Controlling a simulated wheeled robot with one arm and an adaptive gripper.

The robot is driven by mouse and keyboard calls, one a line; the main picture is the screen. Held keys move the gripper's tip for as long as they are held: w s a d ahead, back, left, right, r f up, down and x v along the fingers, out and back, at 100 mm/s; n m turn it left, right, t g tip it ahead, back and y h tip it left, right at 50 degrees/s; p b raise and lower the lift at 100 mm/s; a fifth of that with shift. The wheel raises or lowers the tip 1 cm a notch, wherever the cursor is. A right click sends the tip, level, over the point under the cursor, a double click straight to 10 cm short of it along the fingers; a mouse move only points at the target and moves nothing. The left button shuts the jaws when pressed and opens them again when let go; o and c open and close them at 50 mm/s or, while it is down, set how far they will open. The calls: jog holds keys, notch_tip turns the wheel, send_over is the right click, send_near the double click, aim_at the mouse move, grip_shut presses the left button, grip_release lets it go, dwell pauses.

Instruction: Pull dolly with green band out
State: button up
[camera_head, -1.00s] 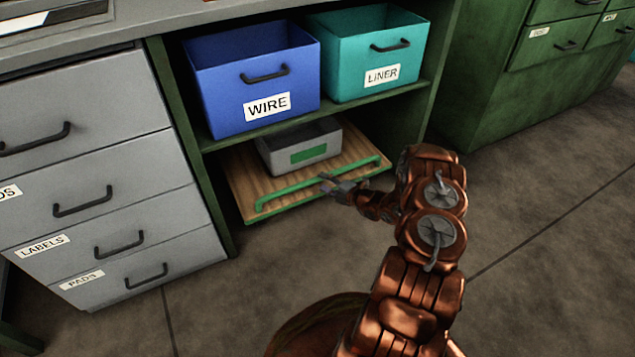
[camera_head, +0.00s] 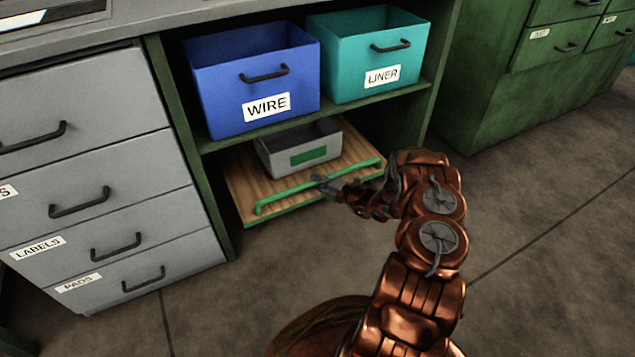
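The dolly is a low wooden board (camera_head: 240,176) with a green front edge and a long green bar handle (camera_head: 280,194). It sits at floor level under the shelf, its front part showing beyond the shelf. A grey bin (camera_head: 275,160) with a green band (camera_head: 308,156) on its front stands on the board. My gripper (camera_head: 322,183) is at the right-of-middle part of the green bar, its fingers overlapping the bar in the picture. The fingers are small and dark, and I cannot tell whether they close around the bar.
A blue WIRE bin (camera_head: 225,90) and a teal LINER bin (camera_head: 345,62) stand on the shelf above. Grey drawers (camera_head: 110,185) are at the left and a green cabinet (camera_head: 500,95) at the right. The floor (camera_head: 530,220) in front is clear.

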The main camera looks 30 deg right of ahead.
grip_shut()
jog(key=shift+s, duration=0.1)
dwell(0.3)
